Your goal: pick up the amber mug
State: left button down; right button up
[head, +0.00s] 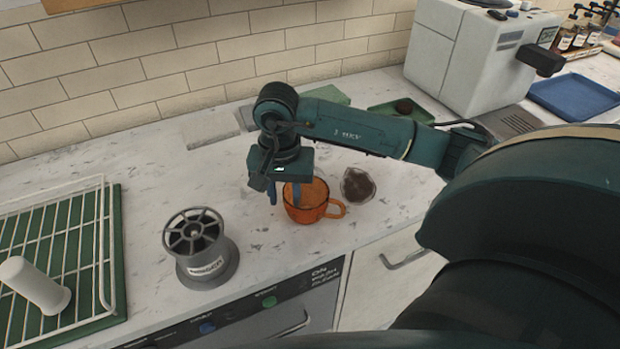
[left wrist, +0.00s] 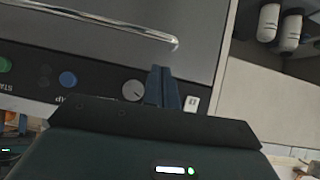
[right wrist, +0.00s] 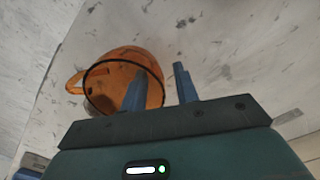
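The amber mug (head: 310,207) is a see-through orange mug standing upright on the marble counter, its handle to the right in the head view. My right gripper (head: 284,195) is above it, pointing down, fingers apart. One finger reaches into the mug's mouth and the other is outside its left side, so the mug's wall lies between them. In the right wrist view the mug (right wrist: 112,85) shows a gap to the outer finger of the gripper (right wrist: 158,80). My left gripper (left wrist: 162,72) has its fingers together, empty, facing the appliance front; it is not seen in the head view.
A small glass pitcher (head: 357,185) stands close right of the mug. A grey spoked cylinder (head: 205,262) stands to the left, and a wire rack (head: 100,215) on a green mat holds a white cup (head: 30,285). A white machine (head: 468,60) stands at the back right.

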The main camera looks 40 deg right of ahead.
grip_shut()
dwell(0.4)
